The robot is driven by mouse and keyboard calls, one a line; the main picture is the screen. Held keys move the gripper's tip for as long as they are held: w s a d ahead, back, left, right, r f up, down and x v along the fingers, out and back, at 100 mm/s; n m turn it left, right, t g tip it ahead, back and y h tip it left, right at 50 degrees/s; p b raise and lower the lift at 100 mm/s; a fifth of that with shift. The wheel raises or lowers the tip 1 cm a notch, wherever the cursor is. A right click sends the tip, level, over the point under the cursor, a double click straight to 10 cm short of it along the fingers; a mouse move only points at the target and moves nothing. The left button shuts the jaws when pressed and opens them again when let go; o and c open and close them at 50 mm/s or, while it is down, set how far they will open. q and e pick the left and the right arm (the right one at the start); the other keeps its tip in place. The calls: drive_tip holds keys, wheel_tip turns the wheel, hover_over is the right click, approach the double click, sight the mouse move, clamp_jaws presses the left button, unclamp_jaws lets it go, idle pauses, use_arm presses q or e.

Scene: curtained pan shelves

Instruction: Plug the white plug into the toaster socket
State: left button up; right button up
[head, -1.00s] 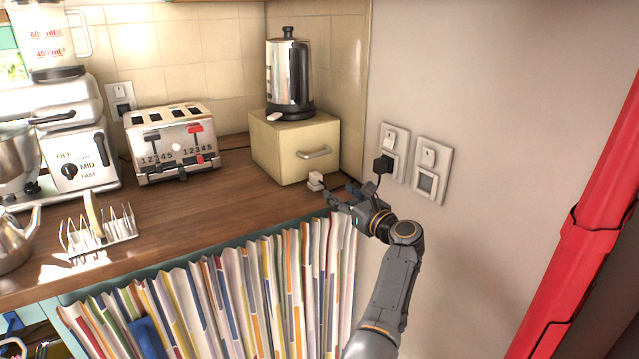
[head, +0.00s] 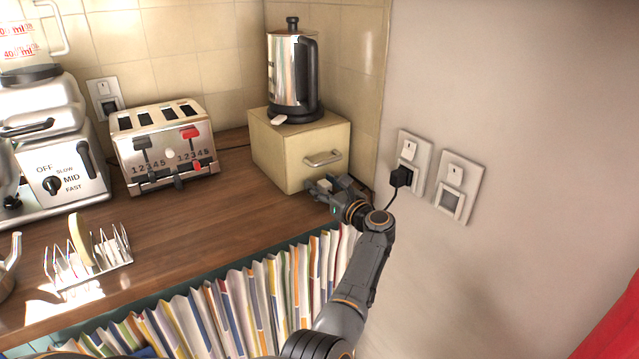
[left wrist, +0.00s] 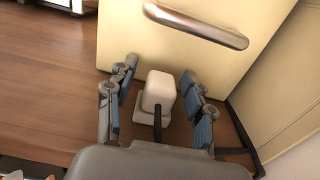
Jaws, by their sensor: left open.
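The white plug (left wrist: 160,92) stands on the wooden counter, close in front of the cream drawer box, with a dark cord leading from it toward me. My left gripper (left wrist: 160,78) is open, with one finger on each side of the plug and visible gaps to both. In the head view, my left gripper (head: 324,187) is at the counter's right end and partly hides the plug. The silver toaster (head: 165,148) stands at the back left. A wall socket (head: 106,97) is behind it. Two more sockets are on the right wall: one holds a black plug (head: 401,177), the other (head: 452,201) looks empty.
The cream box (head: 300,150) with a metal handle carries a kettle (head: 292,75). A toast rack (head: 88,262) and a mixer (head: 55,170) stand at the left. The middle of the counter (head: 215,215) is clear. A black cord hangs by the right wall.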

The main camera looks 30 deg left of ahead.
use_arm(q)
drive_tip(key=shift+s+d+r, duration=0.2)
drive_tip(key=shift+d+r, duration=0.1)
drive_tip(key=shift+d, duration=0.1)
drive_tip(key=shift+c, duration=0.4)
drive_tip(key=shift+s+d+r, duration=0.1)
drive_tip(key=shift+d+r, duration=0.05)
drive_tip(key=shift+d, duration=0.1)
drive_tip(key=c, duration=0.7)
drive_tip(key=shift+a+f, duration=0.2)
clamp_jaws()
use_arm(e)
drive_tip(key=shift+s+a+f, duration=0.15)
drive_tip(key=shift+s+a, duration=0.15)
drive_tip(key=shift+a, duration=0.15)
use_arm(q)
drive_tip(key=shift+r, duration=0.15)
use_arm(e)
drive_tip(key=shift+d, duration=0.1)
